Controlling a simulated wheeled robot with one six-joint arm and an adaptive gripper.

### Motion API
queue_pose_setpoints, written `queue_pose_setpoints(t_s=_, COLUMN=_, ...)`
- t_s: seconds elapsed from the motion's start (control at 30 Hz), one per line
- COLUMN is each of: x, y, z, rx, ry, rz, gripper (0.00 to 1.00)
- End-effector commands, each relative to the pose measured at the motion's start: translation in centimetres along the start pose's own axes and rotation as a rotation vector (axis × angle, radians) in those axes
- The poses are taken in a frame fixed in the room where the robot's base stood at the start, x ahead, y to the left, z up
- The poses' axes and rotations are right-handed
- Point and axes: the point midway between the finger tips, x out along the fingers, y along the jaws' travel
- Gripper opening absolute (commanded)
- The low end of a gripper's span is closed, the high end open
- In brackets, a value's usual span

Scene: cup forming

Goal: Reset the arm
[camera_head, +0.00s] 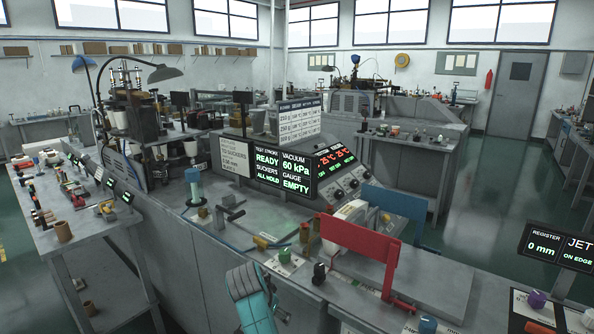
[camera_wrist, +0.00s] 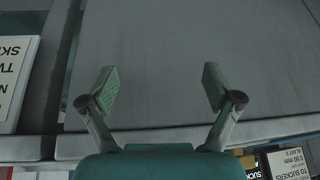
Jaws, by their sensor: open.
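My gripper (camera_wrist: 160,88) shows in the wrist view with its two fingers spread wide and nothing between them. Beyond the fingers is a plain grey metal surface (camera_wrist: 165,50). In the head view, a teal and grey part of my arm (camera_head: 252,298) rises at the bottom middle, in front of the grey bench; the fingertips cannot be made out there.
A red panel (camera_head: 358,240) and a blue panel (camera_head: 397,203) stand on the bench to the right. A display (camera_head: 282,168) reads READY, 60 kPa, ALL HOLD and EMPTY. A side table (camera_head: 75,232) with small parts stands left.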

Motion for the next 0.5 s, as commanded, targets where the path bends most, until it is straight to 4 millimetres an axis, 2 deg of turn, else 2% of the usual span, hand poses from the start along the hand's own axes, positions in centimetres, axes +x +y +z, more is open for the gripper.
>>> queue_pose_setpoints(t_s=0.03, x=2.1, y=1.5, z=1.2, rx=-0.015, ry=0.005, rz=-0.01, gripper=0.9)
queue_pose_setpoints(t_s=0.2, x=6.9, y=5.6, z=4.5, rx=-0.068, ry=0.041, rz=-0.063, gripper=0.9)
queue_pose_setpoints(t_s=0.5, x=12.7, y=13.5, z=10.9, rx=-0.149, ry=0.11, rz=-0.154, gripper=0.9)
